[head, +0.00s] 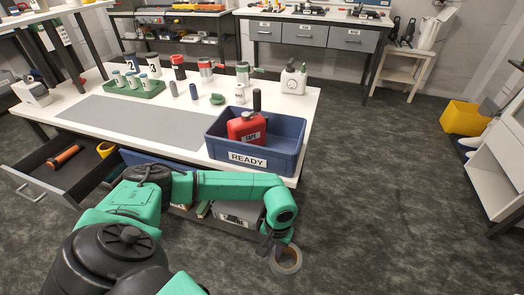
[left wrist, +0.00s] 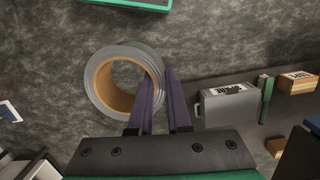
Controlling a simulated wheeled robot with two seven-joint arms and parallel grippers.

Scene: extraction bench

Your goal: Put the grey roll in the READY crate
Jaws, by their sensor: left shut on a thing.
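The grey roll (head: 287,262), a ring with a tan inner core, hangs in my left gripper (head: 271,244) over the floor, in front of the bench's right end. In the left wrist view, the roll (left wrist: 97,78) shows its round opening, and my left gripper (left wrist: 166,75) is shut on its wall, one finger overlapping the ring. The blue READY crate (head: 281,166) stands on the bench's front right corner, behind and above the roll. A red container (head: 246,130) with a black upright part stands in the crate. My right gripper is not in view.
The white bench (head: 85,97) has an open drawer (head: 38,178) at the front left. A grey case (head: 238,212) sits low beneath the bench; it also shows in the left wrist view (left wrist: 230,107). A white jug (head: 293,80) stands behind the crate.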

